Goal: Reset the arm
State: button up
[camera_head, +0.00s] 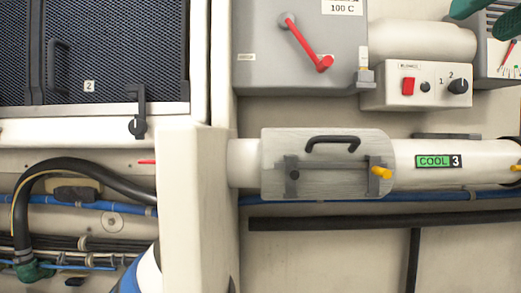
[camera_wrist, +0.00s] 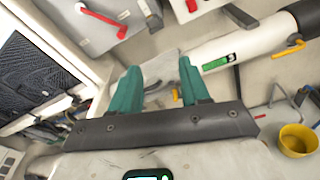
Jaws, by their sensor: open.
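My gripper (camera_wrist: 157,70) shows in the wrist view with its two teal fingers apart and nothing between them. Beyond the fingers lie the wall and a white pipe. In the head view, teal finger parts show at the top right edge, over the panel corner; the rest of the gripper is out of frame there. Most of the arm is not visible.
A grey box with a red lever (camera_head: 306,42) and a blower switch box (camera_head: 416,85) are on the wall. Below runs a white pipe (camera_head: 458,178) with a grey handled cover (camera_head: 325,165). A black mesh panel (camera_head: 115,50) is left. A yellow cup (camera_wrist: 297,140) is at right.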

jog(key=w+d+f+m+g+y, duration=0.1)
jog(key=w+d+f+m, duration=0.1)
jog(key=w+f+m, duration=0.3)
jog(key=w+d+f+m, duration=0.2)
jog(key=d+f+m, duration=0.1)
jog(key=f, duration=0.5)
jog(key=w+d+f+m+g+y, duration=0.1)
jog(key=w+d+f+m, duration=0.15)
jog(key=f+m, duration=0.3)
notch_tip(320, 180, down, 24)
jog(key=w+m+g, duration=0.2)
jog(key=m+g, duration=0.1)
jog(key=m, duration=0.5)
jog(key=s+a+f+m+g, duration=0.15)
jog(key=s+f, duration=0.25)
jog(key=f, duration=0.4)
jog(key=s+a+f+m+g+h, duration=0.1)
jog(key=s+f+m+g, duration=0.15)
jog(key=f, duration=0.45)
jog(key=s+a+f+m+g, duration=0.1)
jog(key=s+f+m, duration=0.2)
jog(key=s+f, duration=0.35)
jog(key=s+d+f+m+g+h, duration=0.1)
jog(key=s+f+m+g, duration=0.4)
jog(key=s+f, duration=1)
jog(key=s+h, duration=0.1)
jog(key=s, duration=0.2)
jog(key=shift+s+f+g, duration=0.2)
jog(key=shift+s+g, duration=0.15)
jog(key=shift+g, duration=0.05)
